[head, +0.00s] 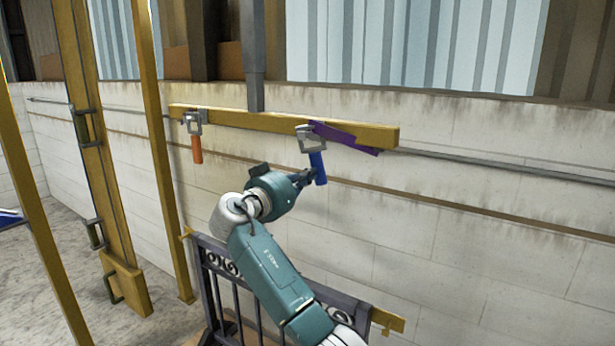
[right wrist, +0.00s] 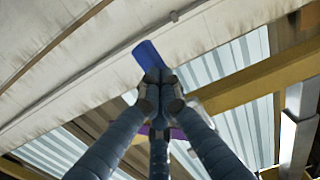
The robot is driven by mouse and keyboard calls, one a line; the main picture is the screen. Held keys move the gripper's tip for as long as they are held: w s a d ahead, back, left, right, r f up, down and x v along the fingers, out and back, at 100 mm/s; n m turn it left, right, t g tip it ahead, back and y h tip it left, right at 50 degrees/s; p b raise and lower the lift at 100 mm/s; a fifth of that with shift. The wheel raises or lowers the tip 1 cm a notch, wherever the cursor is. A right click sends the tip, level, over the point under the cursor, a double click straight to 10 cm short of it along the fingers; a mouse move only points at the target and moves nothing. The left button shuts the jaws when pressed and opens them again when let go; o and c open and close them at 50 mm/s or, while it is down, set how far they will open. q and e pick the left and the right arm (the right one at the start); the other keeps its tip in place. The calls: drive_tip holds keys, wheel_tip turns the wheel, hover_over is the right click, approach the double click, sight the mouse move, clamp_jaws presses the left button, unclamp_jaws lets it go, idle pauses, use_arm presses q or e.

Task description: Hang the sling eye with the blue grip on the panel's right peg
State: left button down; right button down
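The blue grip (head: 318,168) hangs below a grey metal sling eye (head: 311,139), with a purple sling (head: 347,136) beside it at the yellow beam. My right gripper (head: 309,178) is at the lower part of the blue grip. In the right wrist view its fingers (right wrist: 158,78) come together around the blue grip (right wrist: 147,54), whose end sticks out beyond them. The dark gate panel (head: 345,300) stands below; its yellow right peg (head: 388,320) shows beyond my right arm. A yellow left peg (head: 187,233) is at its other end. My left gripper is out of view.
The yellow spreader beam (head: 245,119) hangs from a grey post (head: 252,55). A second eye with an orange grip (head: 196,150) hangs at its left. Yellow posts (head: 160,150) stand left of the panel. A block wall (head: 480,240) is behind.

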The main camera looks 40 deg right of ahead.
drive_tip(key=shift+r, duration=0.35)
drive_tip(key=shift+r, duration=0.45)
drive_tip(key=shift+a, duration=0.15)
drive_tip(key=b+v, duration=0.2)
drive_tip(key=v, duration=0.4)
drive_tip(key=shift+s+a, duration=0.15)
drive_tip(key=shift+a, duration=0.15)
idle(0.5)
drive_tip(key=c, duration=2.5)
unclamp_jaws()
drive_tip(key=o, duration=0.6)
drive_tip(key=shift+c, duration=0.2)
